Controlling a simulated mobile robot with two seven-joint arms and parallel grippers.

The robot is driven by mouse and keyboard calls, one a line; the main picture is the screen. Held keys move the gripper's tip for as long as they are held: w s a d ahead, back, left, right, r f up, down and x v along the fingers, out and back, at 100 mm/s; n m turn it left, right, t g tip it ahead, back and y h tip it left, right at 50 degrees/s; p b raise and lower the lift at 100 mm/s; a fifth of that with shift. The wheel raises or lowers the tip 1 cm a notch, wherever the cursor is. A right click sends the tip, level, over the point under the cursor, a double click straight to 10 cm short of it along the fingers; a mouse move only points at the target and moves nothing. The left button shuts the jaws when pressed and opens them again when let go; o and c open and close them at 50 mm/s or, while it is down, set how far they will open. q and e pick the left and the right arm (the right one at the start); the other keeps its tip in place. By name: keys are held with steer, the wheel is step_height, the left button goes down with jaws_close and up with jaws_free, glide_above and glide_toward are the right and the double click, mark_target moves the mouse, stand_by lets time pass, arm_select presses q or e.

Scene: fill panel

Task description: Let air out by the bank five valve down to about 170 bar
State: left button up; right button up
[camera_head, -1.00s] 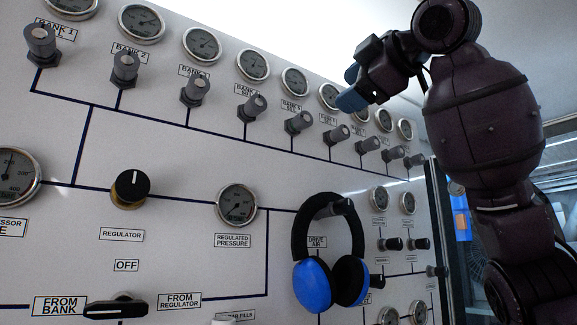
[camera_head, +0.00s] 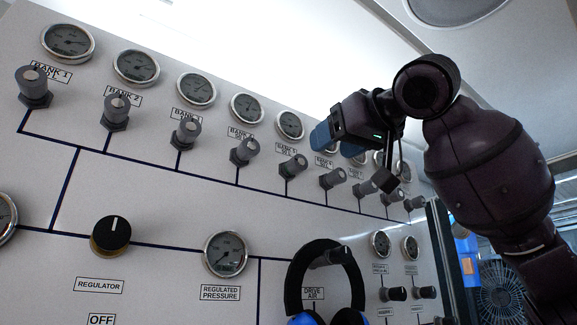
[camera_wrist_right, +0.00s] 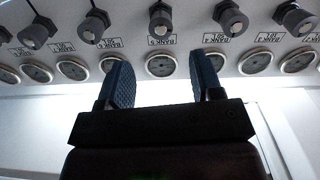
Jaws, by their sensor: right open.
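The bank five valve is a grey knob (camera_head: 293,166) on the white panel, under its label and its round bank five gauge (camera_head: 290,125). The gauge needle is too small to read. My right gripper (camera_head: 335,142) has blue fingers and is open and empty, up by the top gauge row, just right of the bank five gauge in the head view. In the right wrist view, which is upside down, the fingers (camera_wrist_right: 159,66) stand apart on either side of the bank five gauge (camera_wrist_right: 160,65). The bank five valve (camera_wrist_right: 160,19) lies beyond the fingertips. My left gripper is out of view.
Neighbouring bank valves (camera_head: 244,151) and (camera_head: 333,178) stand close on either side in a slanting row. A blue and black headset (camera_head: 300,280) hangs lower on the panel. A regulator knob (camera_head: 111,235) and a regulated pressure gauge (camera_head: 226,253) are at lower left.

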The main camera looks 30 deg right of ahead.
mark_target(302, 162)
steer(key=shift+m, duration=0.7)
steer(key=w+p, duration=0.1)
steer(key=w, duration=0.2)
steer(key=w+p, duration=0.1)
steer(key=w, duration=0.2)
steer(key=w+a+p, duration=0.1)
steer(key=w, duration=0.2)
steer(key=shift+w+a+r, duration=0.1)
steer(key=shift+w+r, duration=0.05)
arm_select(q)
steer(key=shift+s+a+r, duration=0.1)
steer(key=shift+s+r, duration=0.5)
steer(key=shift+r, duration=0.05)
arm_select(e)
steer(key=shift+w+a, duration=0.1)
steer(key=shift+w, duration=0.5)
steer(key=c, duration=0.9)
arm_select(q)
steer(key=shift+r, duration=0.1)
